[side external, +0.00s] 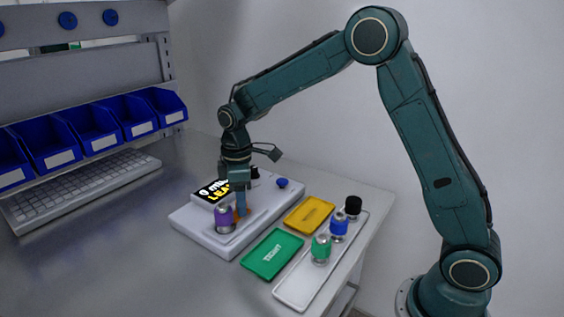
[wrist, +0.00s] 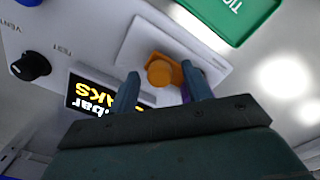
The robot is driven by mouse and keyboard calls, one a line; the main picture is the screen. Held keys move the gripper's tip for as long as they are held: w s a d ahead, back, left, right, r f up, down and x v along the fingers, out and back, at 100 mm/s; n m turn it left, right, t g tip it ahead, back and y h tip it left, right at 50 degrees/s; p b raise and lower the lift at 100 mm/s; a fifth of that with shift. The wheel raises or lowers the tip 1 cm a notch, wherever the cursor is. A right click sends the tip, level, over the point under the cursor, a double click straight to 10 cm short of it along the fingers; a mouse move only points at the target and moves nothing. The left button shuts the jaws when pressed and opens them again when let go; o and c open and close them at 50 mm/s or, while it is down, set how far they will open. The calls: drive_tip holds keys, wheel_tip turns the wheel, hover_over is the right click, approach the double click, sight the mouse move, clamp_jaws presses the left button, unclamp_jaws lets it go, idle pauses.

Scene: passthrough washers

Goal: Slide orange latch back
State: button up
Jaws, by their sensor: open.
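The orange latch (wrist: 162,71) sits on a pale plate on the white tester box (side external: 190,217). In the wrist view it lies between the two fingertips of my gripper (wrist: 160,75). The left finger is clear of it; the right finger is very close to its side, and I cannot tell whether they touch. In the side view my gripper (side external: 241,208) points down over the box, and a little of the latch (side external: 237,218) shows beside a purple-topped cylinder (side external: 224,217). That cylinder is mostly hidden behind the right finger in the wrist view.
The box has a lit display (side external: 213,190), a black knob (wrist: 31,66) and a blue button (side external: 282,183). A green tray (side external: 272,254), a yellow tray (side external: 309,215) and a white tray (side external: 293,291) with green, blue and black-topped cylinders stand nearby. A keyboard (side external: 80,188) and blue bins lie left.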

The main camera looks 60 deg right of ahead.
clamp_jaws()
drive_tip(key=shift+d, duration=1.5)
unclamp_jaws()
drive_tip(key=shift+r, duration=0.1)
wheel_tip(320, 180, up, 14)
